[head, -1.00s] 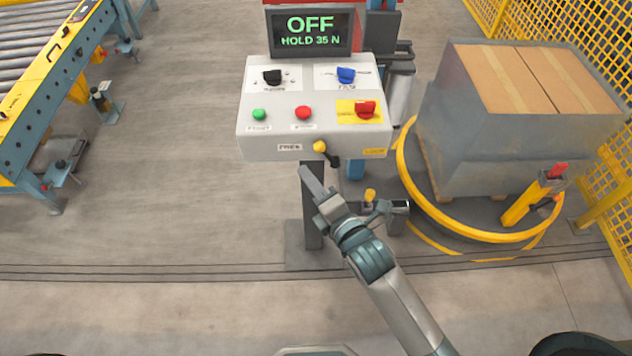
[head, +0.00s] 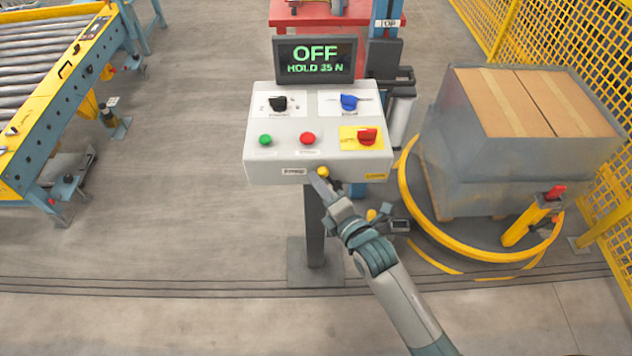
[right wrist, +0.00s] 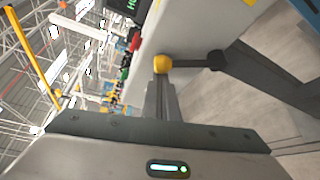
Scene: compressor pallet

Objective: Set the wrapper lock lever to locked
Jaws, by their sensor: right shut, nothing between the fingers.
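The lock lever has a yellow ball knob (head: 323,172) and sits low on the front of the grey control box (head: 262,173). In the right wrist view the knob (right wrist: 162,64) stands at the end of a black arm (right wrist: 190,63) that runs right to a round black pivot (right wrist: 217,60). In the head view the gripper hides most of this arm. My right gripper (head: 317,178) is shut and empty, its fingertips right at the knob; in the right wrist view the fingers (right wrist: 161,92) point at it. Contact cannot be told. My left gripper is not in view.
The box carries a black knob (head: 278,104), a blue knob (head: 349,102), a green button (head: 265,140), a red button (head: 308,138) and a red switch (head: 367,136). A wrapped pallet load (head: 480,165) stands right, a roller conveyor (head: 60,110) left.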

